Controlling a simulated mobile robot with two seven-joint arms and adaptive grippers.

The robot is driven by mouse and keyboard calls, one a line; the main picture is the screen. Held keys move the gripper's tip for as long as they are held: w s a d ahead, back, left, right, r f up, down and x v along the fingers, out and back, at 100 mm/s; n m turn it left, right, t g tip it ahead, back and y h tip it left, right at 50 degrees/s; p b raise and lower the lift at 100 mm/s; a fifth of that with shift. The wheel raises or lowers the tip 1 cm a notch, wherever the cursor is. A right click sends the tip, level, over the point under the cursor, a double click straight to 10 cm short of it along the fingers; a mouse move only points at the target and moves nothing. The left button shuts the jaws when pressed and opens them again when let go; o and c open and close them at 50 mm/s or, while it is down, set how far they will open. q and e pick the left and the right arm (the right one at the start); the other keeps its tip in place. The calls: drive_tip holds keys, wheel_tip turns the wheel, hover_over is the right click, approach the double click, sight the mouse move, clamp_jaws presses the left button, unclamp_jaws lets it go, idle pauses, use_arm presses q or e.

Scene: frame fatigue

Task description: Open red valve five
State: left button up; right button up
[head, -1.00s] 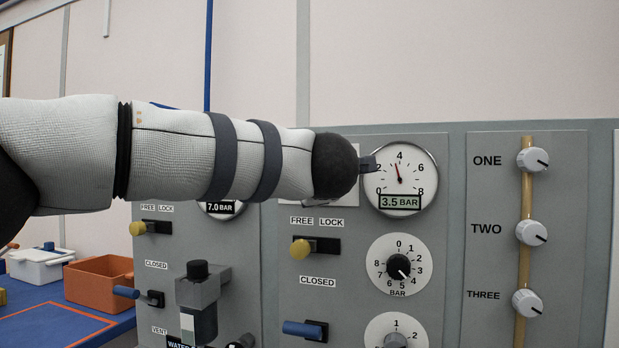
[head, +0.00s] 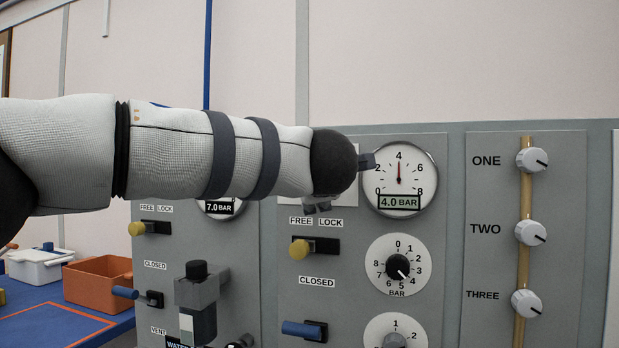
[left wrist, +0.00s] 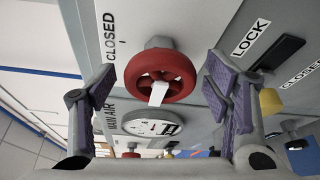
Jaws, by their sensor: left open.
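A red valve wheel (left wrist: 183,84) with a white mark on its rim shows in the left wrist view, mounted on the grey panel beside a CLOSED label (left wrist: 108,35). No number on it is legible. My left gripper (left wrist: 161,88) is open, with one purple-padded finger on each side of the wheel. A gap shows between pads and rim, and I see no contact. In the head view my left arm hides the wheel, and only small parts of the gripper (head: 345,183) show past the wrist. The round gauge (head: 400,188) beside it reads 4.0 BAR.
Below the arm are a yellow knob (head: 301,247) by FREE LOCK, a blue lever (head: 303,329) and a black dial (head: 397,267). Grey knobs, including ONE (head: 531,160), are at right. An orange bin (head: 98,288) stands on the blue table at left.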

use_arm(q)
drive_tip(key=s+r, duration=0.1)
drive_tip(key=s, duration=1.1)
drive_tip(key=shift+d, duration=0.4)
